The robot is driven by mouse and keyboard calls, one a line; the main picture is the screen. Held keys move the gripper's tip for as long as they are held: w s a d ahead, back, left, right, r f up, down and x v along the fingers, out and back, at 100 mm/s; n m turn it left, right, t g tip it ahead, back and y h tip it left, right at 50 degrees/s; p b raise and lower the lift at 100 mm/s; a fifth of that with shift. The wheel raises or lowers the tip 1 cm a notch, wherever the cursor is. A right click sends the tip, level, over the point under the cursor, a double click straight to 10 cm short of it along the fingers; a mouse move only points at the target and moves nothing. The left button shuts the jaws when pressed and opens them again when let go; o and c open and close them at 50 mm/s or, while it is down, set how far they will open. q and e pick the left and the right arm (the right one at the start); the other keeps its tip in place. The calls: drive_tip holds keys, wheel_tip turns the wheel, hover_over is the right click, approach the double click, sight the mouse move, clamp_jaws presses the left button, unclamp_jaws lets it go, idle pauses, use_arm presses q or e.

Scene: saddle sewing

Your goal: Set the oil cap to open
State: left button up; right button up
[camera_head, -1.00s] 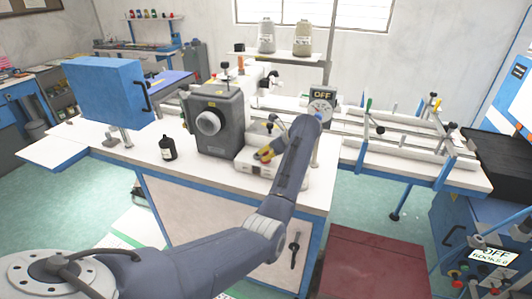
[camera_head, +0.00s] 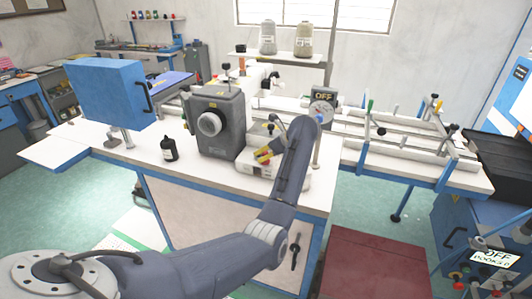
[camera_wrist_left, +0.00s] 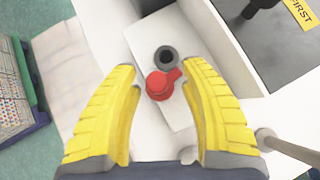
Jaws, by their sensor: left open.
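The oil cap (camera_wrist_left: 162,84) is a red round cap with a small side tab, seen in the left wrist view between my fingertips. A dark round port with a hole (camera_wrist_left: 166,56) is just beyond it on a white surface, and it looks uncovered. My left gripper (camera_wrist_left: 163,78) has its yellow fingers spread on both sides of the cap, apart from it, and holds nothing. In the head view the left gripper (camera_head: 264,155) is over the white base of the sewing machine (camera_head: 219,120). My right gripper is not in view.
A dark block with a yellow label (camera_wrist_left: 285,45) is at the wrist view's upper right.

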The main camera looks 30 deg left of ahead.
use_arm(q)
drive_tip(key=v, duration=1.2)
drive_tip(key=shift+o, duration=0.2)
drive_tip(key=w+a+r+n+h, duration=0.1)
drive_tip(key=a+r+n+h, duration=0.25)
drive_tip(key=a+r, duration=0.9)
drive_tip(key=d+f+m+h, duration=0.1)
drive_tip(key=f, duration=0.6)
drive_tip(key=d+f+m+g+h, duration=0.1)
drive_tip(key=f+m+h, duration=0.1)
drive_tip(key=f, duration=0.5)
drive_tip(key=d+f+m+g+h, duration=0.1)
drive_tip(key=f+m+h, duration=0.1)
drive_tip(key=f, duration=0.5)
drive_tip(key=shift+w+d+f, duration=0.1)
drive_tip(key=shift+w+d, duration=0.25)
drive_tip(key=shift+d, duration=0.05)
